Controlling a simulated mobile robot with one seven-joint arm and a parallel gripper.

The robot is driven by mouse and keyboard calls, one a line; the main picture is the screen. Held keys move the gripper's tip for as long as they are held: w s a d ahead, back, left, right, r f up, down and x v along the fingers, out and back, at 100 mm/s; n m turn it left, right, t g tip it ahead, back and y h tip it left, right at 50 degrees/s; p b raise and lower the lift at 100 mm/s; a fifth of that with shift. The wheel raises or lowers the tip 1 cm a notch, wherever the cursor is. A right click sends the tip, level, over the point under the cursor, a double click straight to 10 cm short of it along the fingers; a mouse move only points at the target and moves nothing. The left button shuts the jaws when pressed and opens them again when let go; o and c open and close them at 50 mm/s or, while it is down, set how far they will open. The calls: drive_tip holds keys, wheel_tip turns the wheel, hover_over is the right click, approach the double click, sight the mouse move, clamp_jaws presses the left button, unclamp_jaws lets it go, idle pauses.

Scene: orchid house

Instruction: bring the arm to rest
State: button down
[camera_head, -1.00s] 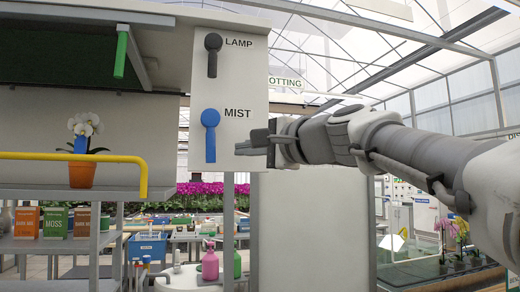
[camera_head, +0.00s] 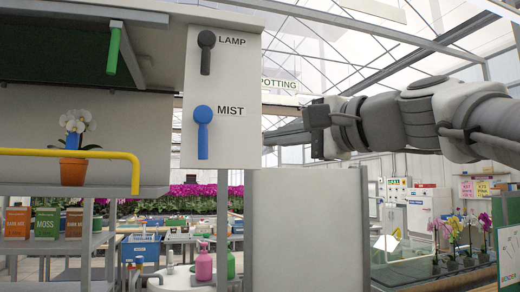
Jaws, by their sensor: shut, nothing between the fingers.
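My arm reaches in from the right edge of the head view, with my gripper (camera_head: 283,134) pointing left. The gripper's fingers look shut and hold nothing. Their tips are close to the right edge of the white switch panel in the picture, apart from the blue MIST lever (camera_head: 202,131). The MIST lever hangs with its handle down. The black LAMP lever (camera_head: 206,52) above it also hangs handle down.
The switch panel (camera_head: 235,75) is just left of my gripper. A pale upright board (camera_head: 305,230) stands below the gripper. At left, a potted white orchid (camera_head: 74,172) stands behind a yellow rail (camera_head: 70,153). Potted orchids (camera_head: 455,240) stand at lower right.

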drive_tip(key=s+d+f+n+g+h+p, duration=0.1)
drive_tip(key=s+d+f+n+g+h, duration=0.1)
drive_tip(key=f, duration=1.2)
drive_tip(key=s+d+f+n+g+h+p, duration=0.1)
drive_tip(key=s+d+f+n+g+h, duration=0.2)
drive_tip(key=s+f, duration=0.6)
drive_tip(key=s+d+f+n+g+h+p, duration=0.2)
drive_tip(key=s+d+f+n+h, duration=0.3)
drive_tip(key=f, duration=1.3)
drive_tip(key=shift+s+d+f+g+h, duration=0.35)
drive_tip(key=shift+g+h, duration=0.25)
drive_tip(key=shift+h, duration=0.4)
